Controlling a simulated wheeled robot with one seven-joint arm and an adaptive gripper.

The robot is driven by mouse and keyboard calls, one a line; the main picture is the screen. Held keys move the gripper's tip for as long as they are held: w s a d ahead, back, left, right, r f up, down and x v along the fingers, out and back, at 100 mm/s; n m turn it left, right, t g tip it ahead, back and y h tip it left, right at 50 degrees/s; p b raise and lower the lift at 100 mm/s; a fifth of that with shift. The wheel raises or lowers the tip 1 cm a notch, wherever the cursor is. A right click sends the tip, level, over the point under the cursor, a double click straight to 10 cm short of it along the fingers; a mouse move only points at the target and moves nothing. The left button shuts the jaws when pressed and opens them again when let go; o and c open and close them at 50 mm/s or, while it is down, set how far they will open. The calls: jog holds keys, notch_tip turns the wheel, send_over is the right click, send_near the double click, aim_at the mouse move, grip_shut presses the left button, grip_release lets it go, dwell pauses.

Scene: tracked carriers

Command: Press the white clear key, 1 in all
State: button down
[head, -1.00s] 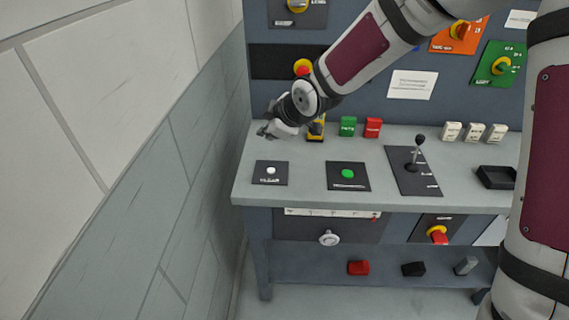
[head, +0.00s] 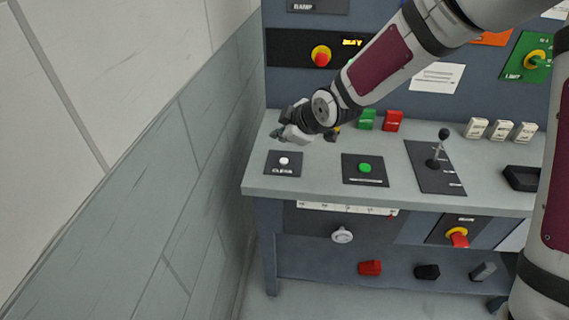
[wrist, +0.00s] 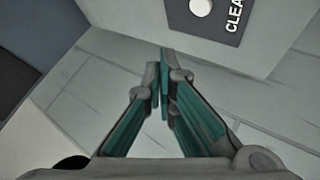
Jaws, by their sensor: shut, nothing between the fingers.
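The white clear key (head: 284,160) is a small round white button on a dark plate with a white label, at the left end of the grey bench top. In the wrist view the white key (wrist: 201,7) shows at the top edge, beside part of its label. My gripper (head: 277,133) is above the bench, behind and slightly left of the key in the head view, and apart from it. In the wrist view my gripper's teal-lined fingers (wrist: 165,62) meet at the tips, with nothing between them.
A green key (head: 365,167) on a dark plate sits right of the white one, and a black-knobbed lever (head: 437,150) further right. Green (head: 366,119) and red (head: 393,121) blocks stand at the back. A grey wall (head: 170,190) is close on the left.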

aim_at(282, 162)
jog(key=shift+f+b, duration=1.8)
jog(key=shift+f, duration=0.7)
jog(key=shift+f, duration=0.2)
jog(key=shift+f+b, duration=0.25)
jog(key=shift+b, duration=0.15)
jog(key=shift+f+b, duration=0.4)
jog(key=shift+b, duration=0.05)
jog(key=shift+r, duration=0.1)
jog(key=shift+r+p, duration=0.75)
jog(key=shift+r, duration=0.15)
jog(key=shift+r+p, duration=2.25)
jog(key=shift+r, duration=0.1)
